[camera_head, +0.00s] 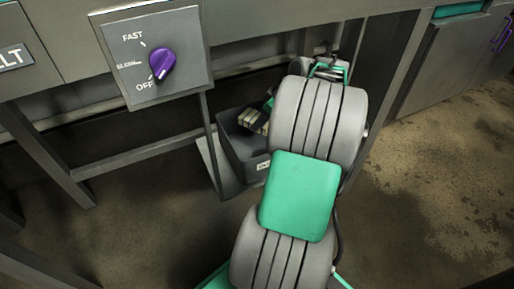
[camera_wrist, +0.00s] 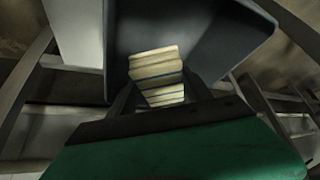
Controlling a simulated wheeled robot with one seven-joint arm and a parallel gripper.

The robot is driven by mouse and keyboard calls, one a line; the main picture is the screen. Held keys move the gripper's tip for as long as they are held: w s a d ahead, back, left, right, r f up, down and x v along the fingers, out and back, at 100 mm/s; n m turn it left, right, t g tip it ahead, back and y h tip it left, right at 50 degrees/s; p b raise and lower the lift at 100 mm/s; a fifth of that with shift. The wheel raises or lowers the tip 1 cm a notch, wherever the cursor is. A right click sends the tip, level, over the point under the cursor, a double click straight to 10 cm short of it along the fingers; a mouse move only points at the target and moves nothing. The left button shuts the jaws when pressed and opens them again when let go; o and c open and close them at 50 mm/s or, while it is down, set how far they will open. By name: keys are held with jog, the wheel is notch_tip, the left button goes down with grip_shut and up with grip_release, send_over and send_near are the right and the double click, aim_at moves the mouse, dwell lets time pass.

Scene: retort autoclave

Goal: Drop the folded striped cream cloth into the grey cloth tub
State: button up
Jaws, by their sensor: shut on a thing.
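The folded striped cream cloth (camera_wrist: 157,63) is held between the two dark fingers of my gripper (camera_wrist: 158,90) in the wrist view. The grey cloth tub (camera_wrist: 225,42) lies beyond it, and the cloth shows against the tub's dark inside. In the head view the cloth (camera_head: 254,121) shows at the tub's mouth, partly hidden by my arm. The tub (camera_head: 236,152) stands under the machine frame, its right side behind my arm. My gripper is shut on the cloth. How far the cloth sits below the rim is unclear.
A grey panel with a purple knob (camera_head: 162,64) juts out above and left of the tub. A thin post (camera_head: 211,140) stands just left of the tub. Frame rails (camera_head: 135,153) run to the left. Stained floor (camera_head: 430,190) is open to the right.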

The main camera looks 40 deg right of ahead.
jog(key=o, duration=1.3)
jog(key=shift+c, duration=0.2)
jog(key=p+v, duration=0.3)
jog(key=v, duration=0.5)
jog(key=shift+p, duration=0.35)
